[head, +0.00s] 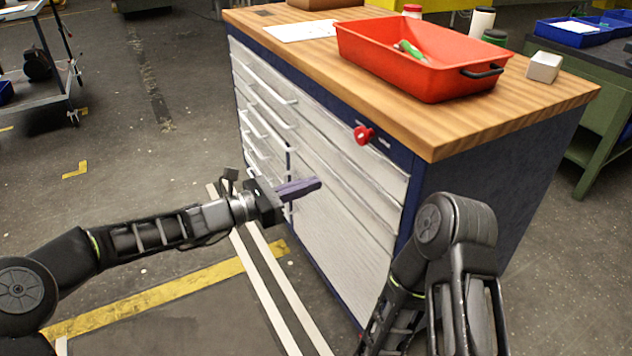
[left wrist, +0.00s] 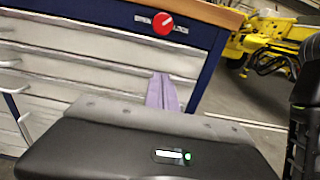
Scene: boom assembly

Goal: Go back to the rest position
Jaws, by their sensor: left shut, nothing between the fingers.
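My left gripper (head: 301,188) reaches in from the left, in front of the cabinet's drawer fronts. Its purple fingers are shut with nothing between them. In the left wrist view the closed fingers (left wrist: 162,92) point toward the cabinet. My right arm (head: 455,240) shows at the lower right in the head view, bent downward; its gripper is not in view. The workbench cabinet (head: 335,165) has white drawers, a blue frame and a wooden top. A red knob (head: 363,135) sits on its upper front, and also shows in the left wrist view (left wrist: 163,24).
A red tray (head: 400,72) holding a green-handled item stands on the bench top, beside a small white box (head: 544,66) and bottles. A green table (head: 605,110) stands at right. A cart (head: 40,85) stands far left. The floor between cart and cabinet is clear.

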